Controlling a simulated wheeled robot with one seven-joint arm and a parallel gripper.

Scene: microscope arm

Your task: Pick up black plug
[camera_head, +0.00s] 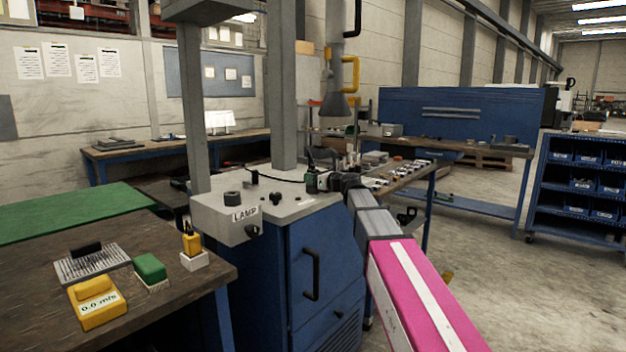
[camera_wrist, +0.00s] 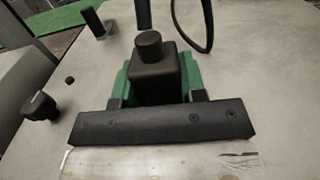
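The black plug (camera_wrist: 153,75) is a dark block with a round knob on top, in the middle of the wrist view. My gripper (camera_wrist: 156,88) has green pads on black finger bases, one on each side of the plug. No clear gap shows between pads and plug, but I cannot tell whether they press on it. The plug's underside is hidden behind my gripper's black bar. In the head view my gripper (camera_head: 314,182) is low at the right back of the grey LAMP box top (camera_head: 290,208), and it mostly hides the plug there.
A black cylinder (camera_head: 233,198) and a black knob (camera_head: 275,197) stand on the box top. A thin black cable (camera_wrist: 207,28) loops behind the plug. Grey posts (camera_head: 283,90) rise from the box. A wooden bench (camera_head: 190,295) with small devices is at the left.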

